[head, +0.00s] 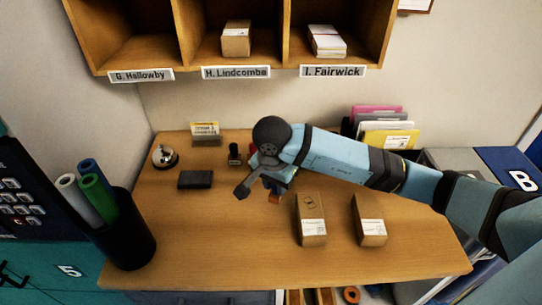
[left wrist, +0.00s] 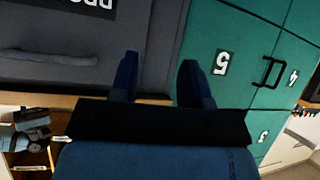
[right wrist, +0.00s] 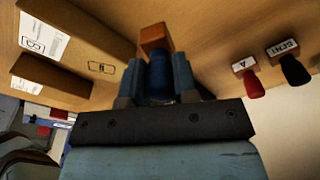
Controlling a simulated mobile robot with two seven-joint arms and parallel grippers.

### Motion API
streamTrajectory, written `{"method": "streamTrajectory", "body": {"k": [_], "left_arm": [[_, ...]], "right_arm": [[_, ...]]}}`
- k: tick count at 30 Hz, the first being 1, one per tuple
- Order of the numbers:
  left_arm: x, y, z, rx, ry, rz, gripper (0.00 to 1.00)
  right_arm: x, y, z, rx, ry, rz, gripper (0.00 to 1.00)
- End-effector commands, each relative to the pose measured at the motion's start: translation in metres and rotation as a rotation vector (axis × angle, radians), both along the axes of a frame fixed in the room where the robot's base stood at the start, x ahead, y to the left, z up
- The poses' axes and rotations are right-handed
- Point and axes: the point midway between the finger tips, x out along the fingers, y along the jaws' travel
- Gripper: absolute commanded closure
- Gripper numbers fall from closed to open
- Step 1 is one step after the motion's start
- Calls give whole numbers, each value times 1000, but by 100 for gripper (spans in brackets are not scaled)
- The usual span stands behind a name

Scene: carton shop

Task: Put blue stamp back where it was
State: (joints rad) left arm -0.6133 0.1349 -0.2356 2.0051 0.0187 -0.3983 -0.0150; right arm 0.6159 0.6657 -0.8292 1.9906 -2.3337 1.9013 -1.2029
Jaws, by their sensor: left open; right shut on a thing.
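My right gripper (head: 270,188) is over the middle of the wooden table, shut on the blue stamp. In the right wrist view the stamp's blue handle (right wrist: 160,88) sits between the fingers (right wrist: 159,80), with its wooden block (right wrist: 155,38) beyond them. In the head view the gripper hides most of the stamp; a bit of its block (head: 274,199) shows. I cannot tell whether the block touches the table. My left gripper (left wrist: 157,70) is open and empty, facing grey and teal cabinets.
Two cartons, one here (head: 311,222) and another (head: 370,222), lie right of the gripper. A dark pad (head: 195,179), a bell (head: 165,157) and a card stand (head: 206,134) are at the left. A black bin of rolls (head: 124,235) stands at the left edge. The front table is clear.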

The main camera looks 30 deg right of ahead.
Motion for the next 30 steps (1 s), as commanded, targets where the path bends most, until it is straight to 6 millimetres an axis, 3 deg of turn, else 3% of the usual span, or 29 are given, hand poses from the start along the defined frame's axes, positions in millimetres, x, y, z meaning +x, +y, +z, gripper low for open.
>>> {"method": "streamTrajectory", "body": {"k": [16, 25, 30], "left_arm": [[-1, 3, 10, 15, -5, -5, 57], [-1, 2, 15, 13, -8, -5, 57], [0, 2, 23, 11, -13, -6, 57]], "right_arm": [[126, -60, 2, 2, 0, -4, 88], [154, -74, 2, 1, -1, -2, 88], [151, -73, -27, 4, 3, 0, 88]]}}
